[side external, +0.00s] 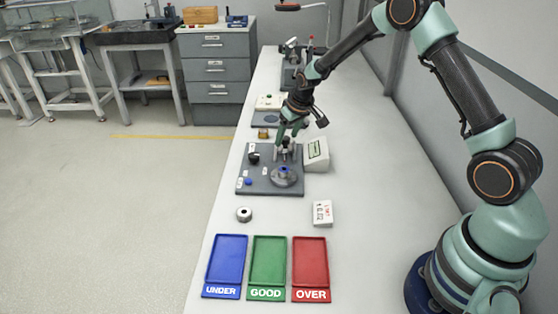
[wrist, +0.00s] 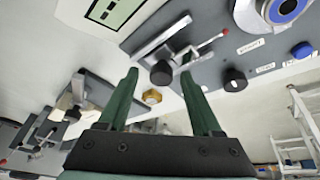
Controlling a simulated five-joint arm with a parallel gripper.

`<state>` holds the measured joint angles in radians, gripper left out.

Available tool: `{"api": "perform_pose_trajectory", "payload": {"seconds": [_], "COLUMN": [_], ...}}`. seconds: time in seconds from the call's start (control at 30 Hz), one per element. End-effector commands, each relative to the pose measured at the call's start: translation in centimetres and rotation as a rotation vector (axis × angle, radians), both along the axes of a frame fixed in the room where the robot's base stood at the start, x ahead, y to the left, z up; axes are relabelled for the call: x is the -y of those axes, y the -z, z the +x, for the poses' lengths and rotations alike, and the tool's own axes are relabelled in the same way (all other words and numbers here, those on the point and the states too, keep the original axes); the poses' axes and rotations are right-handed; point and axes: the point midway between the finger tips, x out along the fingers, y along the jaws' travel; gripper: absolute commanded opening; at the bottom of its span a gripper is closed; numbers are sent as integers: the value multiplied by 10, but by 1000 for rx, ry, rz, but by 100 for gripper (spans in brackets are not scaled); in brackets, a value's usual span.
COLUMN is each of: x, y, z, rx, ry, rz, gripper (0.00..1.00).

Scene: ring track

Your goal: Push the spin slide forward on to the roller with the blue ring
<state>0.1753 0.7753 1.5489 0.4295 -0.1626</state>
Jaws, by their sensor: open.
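The round roller (side external: 284,180) sits on the grey fixture plate (side external: 262,186), with the blue ring (wrist: 284,8) around its middle. The spin slide (wrist: 158,44) is a metal bar with a dark round knob (wrist: 161,73) at its near end. It stands behind the roller in the side view, partly hidden by my gripper. A gap shows between the slide and the roller in the wrist view. My gripper (wrist: 160,74) is open, its green fingers on either side of the knob. I cannot tell whether they touch it.
A display box (side external: 316,153) stands right of the plate. The plate also bears a black knob (wrist: 235,80), a blue button (wrist: 301,50) and a red-tipped lever (wrist: 210,40).

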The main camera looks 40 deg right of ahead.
Motion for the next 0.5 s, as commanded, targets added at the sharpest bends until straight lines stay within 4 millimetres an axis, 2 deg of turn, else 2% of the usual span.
{"api": "perform_pose_trajectory", "payload": {"seconds": [0.2, 0.37, 0.4, 0.5], "x": [0, 0, 0, 1], "y": [0, 0, 0, 0], "z": [0, 0, 0, 0], "rx": [0, 0, 0, 0], "ry": [0, 0, 1, 1], "rz": [0, 0, 0, 0], "gripper": [66, 5, 0, 0]}}
